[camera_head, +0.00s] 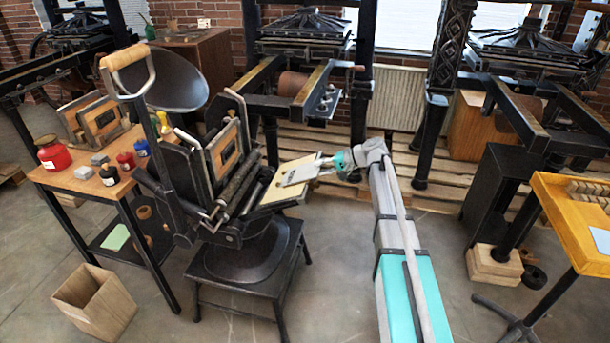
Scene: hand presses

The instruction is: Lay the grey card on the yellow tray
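My gripper (322,165) is at the middle of the view, over the small pale yellow board (283,193) on the right side of the black hand press. A flat light grey card (298,174) is at its fingertips, over that board. The fingers are small here, and I cannot tell whether they are closed on the card or whether it touches the board. An orange-yellow tray (557,216) stands on a dark leg at the right edge, well apart from my gripper. A pale blue-grey sheet (601,240) lies on it, cut off by the frame.
The hand press (180,185) stands on a black stool left of my gripper. A wooden side table (75,180) holds a red jar (53,154) and small bottles. Wooden blocks (590,192) lie on the orange-yellow tray. A box (95,300) stands at lower left. Floor shows between my arm and the tray.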

